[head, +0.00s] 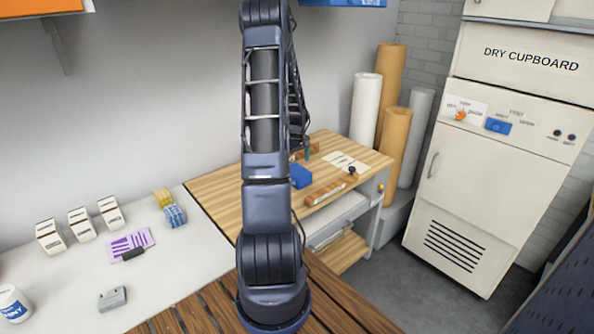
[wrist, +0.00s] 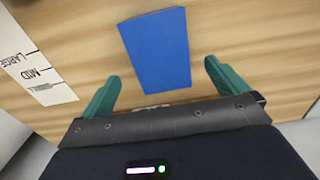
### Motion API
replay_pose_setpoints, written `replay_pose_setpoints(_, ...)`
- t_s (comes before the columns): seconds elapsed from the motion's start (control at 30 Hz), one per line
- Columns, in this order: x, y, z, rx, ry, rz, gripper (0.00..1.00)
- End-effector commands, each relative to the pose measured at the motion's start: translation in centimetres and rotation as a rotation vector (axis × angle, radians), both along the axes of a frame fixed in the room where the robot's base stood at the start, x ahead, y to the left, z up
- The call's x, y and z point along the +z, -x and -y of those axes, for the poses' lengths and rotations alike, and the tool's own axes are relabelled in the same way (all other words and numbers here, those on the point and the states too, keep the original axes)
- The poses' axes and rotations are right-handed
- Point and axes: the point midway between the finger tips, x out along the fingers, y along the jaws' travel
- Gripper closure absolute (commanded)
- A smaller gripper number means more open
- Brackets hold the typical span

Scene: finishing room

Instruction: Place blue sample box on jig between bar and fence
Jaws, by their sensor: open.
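The blue sample box (head: 301,176) sits on the wooden worktop (head: 228,187), just right of my arm in the head view. In the wrist view the blue box (wrist: 157,50) lies ahead of my gripper (wrist: 161,75), with its near end between the two spread teal fingers. My gripper is open, with a visible gap on each side of the box. A wooden bar with a pale label strip (head: 325,191) lies right of the box. Another wooden piece (head: 318,148) is behind the box, partly hidden by my arm. I cannot tell which is bar or fence.
A size card (wrist: 38,68) marked LARGE and MID lies left in the wrist view. A white sheet (head: 340,159) and a black knob (head: 352,170) are at the back right. Paper rolls (head: 366,108) stand behind. Small boxes (head: 80,224) stand on the white counter (head: 184,257).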

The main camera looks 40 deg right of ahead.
Motion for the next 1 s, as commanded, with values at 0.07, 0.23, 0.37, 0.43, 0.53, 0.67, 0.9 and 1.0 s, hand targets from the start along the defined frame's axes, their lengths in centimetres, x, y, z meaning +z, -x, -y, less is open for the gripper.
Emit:
replay_pose_setpoints(0.07, 1.4, 0.0, 0.0, 0.0, 0.002, 0.002, 0.01)
replay_pose_setpoints(0.23, 3.1, 0.0, 0.0, 0.0, 0.0, 0.0, 0.01)
replay_pose_setpoints(0.37, 3.6, 0.0, 0.0, 0.0, 0.0, -0.001, 0.01)
replay_pose_setpoints(0.43, 3.7, 0.0, -0.1, 0.0, 0.0, 0.0, 0.01)
replay_pose_setpoints(0.53, 4.5, -0.3, -0.8, 0.002, 0.002, 0.007, 0.01)
replay_pose_setpoints(0.67, 7.2, -1.1, -3.5, 0.003, 0.006, 0.029, 0.01)
replay_pose_setpoints(0.9, 14.0, -2.0, -11.4, 0.002, 0.014, 0.088, 0.01)
replay_pose_setpoints(1.0, 16.6, -1.8, -14.8, 0.001, 0.015, 0.112, 0.01)
